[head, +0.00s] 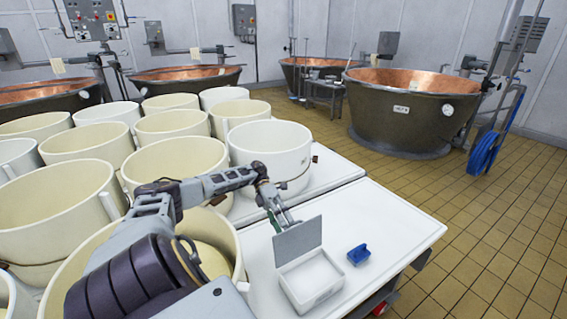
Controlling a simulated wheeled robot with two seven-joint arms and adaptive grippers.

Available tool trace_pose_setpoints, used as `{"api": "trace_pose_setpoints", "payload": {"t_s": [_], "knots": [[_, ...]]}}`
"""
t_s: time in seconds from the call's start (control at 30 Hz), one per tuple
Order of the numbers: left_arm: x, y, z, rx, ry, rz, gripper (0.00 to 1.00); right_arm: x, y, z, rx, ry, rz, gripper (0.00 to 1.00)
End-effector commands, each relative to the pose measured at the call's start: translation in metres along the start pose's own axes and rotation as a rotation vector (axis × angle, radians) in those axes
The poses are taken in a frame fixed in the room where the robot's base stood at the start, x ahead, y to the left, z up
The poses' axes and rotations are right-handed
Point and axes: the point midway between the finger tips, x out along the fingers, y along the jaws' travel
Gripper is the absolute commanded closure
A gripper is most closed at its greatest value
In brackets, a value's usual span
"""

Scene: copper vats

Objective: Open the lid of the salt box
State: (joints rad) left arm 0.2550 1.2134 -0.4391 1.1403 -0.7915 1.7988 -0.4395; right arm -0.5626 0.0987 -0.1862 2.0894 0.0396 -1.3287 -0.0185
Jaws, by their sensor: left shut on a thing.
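The salt box (322,296) is a white open-topped box on the white table, near its front. Its grey lid (299,238) stands raised, tilted up along the box's back edge, and the pale inside of the box shows. My left gripper (284,222) reaches down from behind the lid and is shut on the lid at its upper edge. The lid hides part of the fingertips. My right gripper is not in view.
A small blue scoop (358,254) lies on the table right of the box. Several large cream tubs (270,147) crowd the table to the left and behind. The table (385,215) is clear at right. Copper vats (405,112) stand beyond.

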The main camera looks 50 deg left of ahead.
Motion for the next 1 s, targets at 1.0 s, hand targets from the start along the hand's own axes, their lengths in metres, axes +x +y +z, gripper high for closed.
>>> {"api": "trace_pose_setpoints", "payload": {"t_s": [1.0], "knots": [[-0.065,-0.003,0.000,0.006,0.004,-0.002,0.68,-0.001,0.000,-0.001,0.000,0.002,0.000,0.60]]}}
